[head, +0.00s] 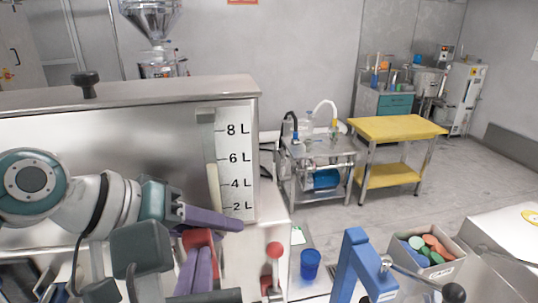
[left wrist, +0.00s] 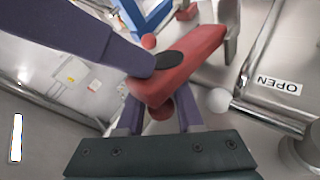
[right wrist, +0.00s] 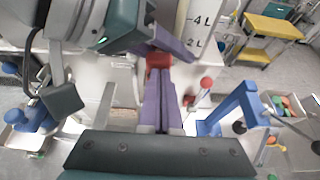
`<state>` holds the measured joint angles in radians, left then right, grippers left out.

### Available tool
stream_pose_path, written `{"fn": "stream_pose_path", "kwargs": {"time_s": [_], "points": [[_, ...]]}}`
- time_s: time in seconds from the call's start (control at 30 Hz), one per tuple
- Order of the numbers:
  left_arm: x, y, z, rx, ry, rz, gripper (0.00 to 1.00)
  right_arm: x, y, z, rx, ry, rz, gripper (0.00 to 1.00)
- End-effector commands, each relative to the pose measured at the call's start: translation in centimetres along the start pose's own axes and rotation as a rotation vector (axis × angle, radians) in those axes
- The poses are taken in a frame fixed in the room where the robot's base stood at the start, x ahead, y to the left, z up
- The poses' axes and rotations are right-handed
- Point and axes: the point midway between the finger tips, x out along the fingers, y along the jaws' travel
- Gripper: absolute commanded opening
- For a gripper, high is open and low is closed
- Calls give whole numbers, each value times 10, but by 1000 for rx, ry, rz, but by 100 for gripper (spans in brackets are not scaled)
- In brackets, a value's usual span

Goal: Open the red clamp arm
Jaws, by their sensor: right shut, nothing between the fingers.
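The red clamp arm (left wrist: 195,62) lies across the left wrist view as a red bar. It also shows as a red piece in the head view (head: 198,240) and the right wrist view (right wrist: 158,61). My left gripper (left wrist: 160,115) has its purple fingers apart, with the red bar crossing at their tips and partly hiding them. My right gripper (right wrist: 160,80) is shut and empty, its fingertips close to the red piece. A purple finger with a dark tip overlaps the bar in the left wrist view; I cannot tell whether it touches.
A steel tank with a litre scale (head: 235,165) stands beside the grippers. A red-knobbed lever (head: 274,252), a blue cup (head: 310,264), a blue lever press (head: 358,262) and a box of coloured lids (head: 428,250) are at the right. An OPEN label (left wrist: 279,85) shows on metal.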

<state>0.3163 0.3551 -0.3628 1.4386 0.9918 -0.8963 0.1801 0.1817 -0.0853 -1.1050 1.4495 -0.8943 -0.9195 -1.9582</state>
Motion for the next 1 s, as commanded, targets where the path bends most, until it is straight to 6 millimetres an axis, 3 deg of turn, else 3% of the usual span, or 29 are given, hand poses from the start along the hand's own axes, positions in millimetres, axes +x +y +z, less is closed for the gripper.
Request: {"fn": "stream_pose_path", "kwargs": {"time_s": [0.2,0.57,0.67,1.0], "points": [[1,2,6,-1,-17,4,61,1,0,6,1,-14,0,0],[-5,3,6,-1,-17,8,61,0,1,7,1,-15,3,0],[-19,2,5,1,-13,5,61,0,0,6,1,-15,3,0],[-93,-1,2,3,-5,-3,61,0,0,2,0,-6,1,0]]}}
